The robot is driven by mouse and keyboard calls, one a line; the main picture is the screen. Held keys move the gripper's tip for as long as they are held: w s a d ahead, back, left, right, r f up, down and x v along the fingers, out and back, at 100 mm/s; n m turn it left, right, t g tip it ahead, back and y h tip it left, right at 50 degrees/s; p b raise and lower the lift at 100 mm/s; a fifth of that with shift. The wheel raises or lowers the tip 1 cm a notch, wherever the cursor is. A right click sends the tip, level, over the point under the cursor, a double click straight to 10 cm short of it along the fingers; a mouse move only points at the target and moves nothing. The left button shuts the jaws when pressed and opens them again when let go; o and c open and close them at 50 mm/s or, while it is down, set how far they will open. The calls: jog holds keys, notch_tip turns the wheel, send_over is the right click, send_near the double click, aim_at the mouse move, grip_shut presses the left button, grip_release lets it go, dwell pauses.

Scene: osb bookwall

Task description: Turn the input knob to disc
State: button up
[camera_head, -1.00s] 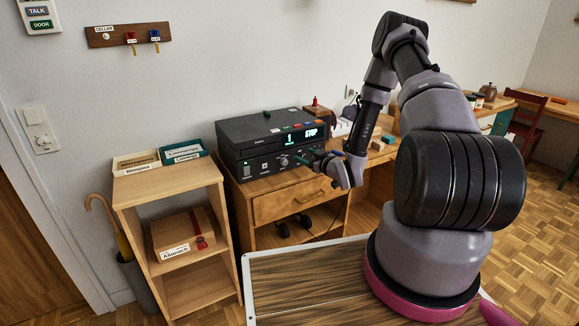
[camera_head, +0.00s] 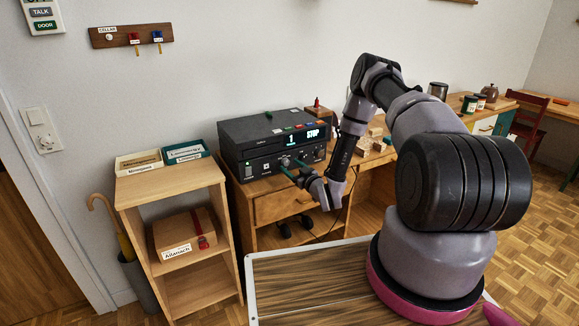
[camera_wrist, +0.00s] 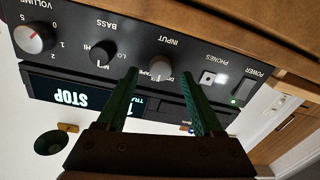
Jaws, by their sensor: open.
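The knob's pointer is hard to make out. In the head view my gripper (camera_head: 288,169) is in front of the panel.
Beside the input knob are the bass knob (camera_wrist: 103,50), the volume knob (camera_wrist: 33,38), a phones socket (camera_wrist: 208,78) and the power switch (camera_wrist: 242,92). The display (camera_head: 306,134) reads "STOP". A wooden shelf (camera_head: 171,187) with boxes stands left of the desk.

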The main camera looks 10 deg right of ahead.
jog(key=shift+x, duration=0.85)
grip_shut()
jog(key=shift+s, duration=0.1)
jog(key=shift+n, duration=0.3)
jog(key=n, duration=0.4)
jog(key=shift+a+n, duration=0.1)
jog(key=shift+n, duration=2)
